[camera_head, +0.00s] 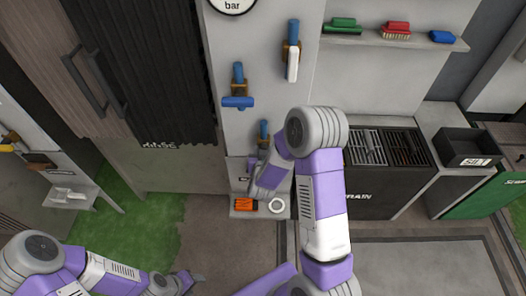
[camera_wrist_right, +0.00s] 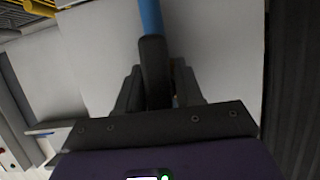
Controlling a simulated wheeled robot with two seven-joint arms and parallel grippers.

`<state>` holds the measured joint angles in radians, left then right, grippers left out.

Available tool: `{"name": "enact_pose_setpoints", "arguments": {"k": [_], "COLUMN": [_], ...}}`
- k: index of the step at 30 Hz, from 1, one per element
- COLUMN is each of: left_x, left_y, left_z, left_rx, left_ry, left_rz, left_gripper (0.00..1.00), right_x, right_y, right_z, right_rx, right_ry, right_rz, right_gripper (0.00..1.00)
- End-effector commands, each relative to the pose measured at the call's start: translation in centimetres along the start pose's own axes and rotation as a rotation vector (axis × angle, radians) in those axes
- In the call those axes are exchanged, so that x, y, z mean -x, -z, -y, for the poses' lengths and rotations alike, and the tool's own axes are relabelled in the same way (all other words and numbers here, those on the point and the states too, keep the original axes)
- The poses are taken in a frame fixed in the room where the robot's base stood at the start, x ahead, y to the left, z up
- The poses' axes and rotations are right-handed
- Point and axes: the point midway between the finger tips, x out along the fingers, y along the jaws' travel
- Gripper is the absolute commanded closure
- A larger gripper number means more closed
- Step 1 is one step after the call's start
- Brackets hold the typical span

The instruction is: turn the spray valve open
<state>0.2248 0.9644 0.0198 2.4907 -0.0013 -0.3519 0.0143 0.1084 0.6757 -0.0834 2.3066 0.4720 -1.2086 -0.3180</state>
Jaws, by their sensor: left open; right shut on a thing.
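Three valves with blue pipe stubs are on the light grey wall panel. The upper right one (camera_head: 291,50) has a white lever hanging down, and the left one (camera_head: 238,85) has a blue crosswise handle. The lowest one (camera_head: 263,130) is partly covered by my right arm. My right gripper (camera_wrist_right: 158,88) is shut on a dark upright handle (camera_wrist_right: 153,60), with a blue pipe (camera_wrist_right: 150,16) above it. In the head view my right forearm and wrist mostly hide this grip. My left gripper (camera_head: 192,279) is low at the bottom, open, away from the panel. I cannot read any valve label.
A small ledge below the panel holds an orange item (camera_head: 245,204) and a white ring (camera_head: 277,205). A shelf (camera_head: 350,39) at upper right carries brushes. A drain unit (camera_head: 385,185) and a black bin (camera_head: 468,147) stand at right. The green floor (camera_head: 120,225) at left is clear.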

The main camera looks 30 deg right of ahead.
Motion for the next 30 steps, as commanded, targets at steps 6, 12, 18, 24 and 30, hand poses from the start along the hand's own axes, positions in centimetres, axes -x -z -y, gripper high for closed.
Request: {"name": "enact_pose_setpoints", "arguments": {"k": [6,12,18,24,30], "left_x": [0.04,0.03,0.03,0.04,0.15], "left_y": [0.0,0.0,0.0,0.0,-0.01], "left_z": [-0.01,-0.01,-0.01,-0.01,-0.06], "left_rx": [0.0,0.0,0.0,0.0,0.0], "left_ry": [0.0,0.0,0.0,0.0,0.0], "left_rz": [0.0,0.0,0.0,0.0,0.0], "left_gripper": [0.5,0.5,0.5,0.5,0.5], "right_x": [0.04,0.05,0.05,0.02,0.55], "right_y": [-0.37,-0.41,-0.44,-0.27,-0.15], "right_z": [-0.05,-0.07,-0.09,-0.07,0.01], "right_rx": [0.025,0.027,0.027,0.025,0.025], "right_ry": [-0.01,-0.011,-0.011,-0.011,-0.009], "right_rz": [0.01,0.011,0.011,0.006,0.005], "right_gripper": [0.94,0.94,0.58,0.51,0.51]}}
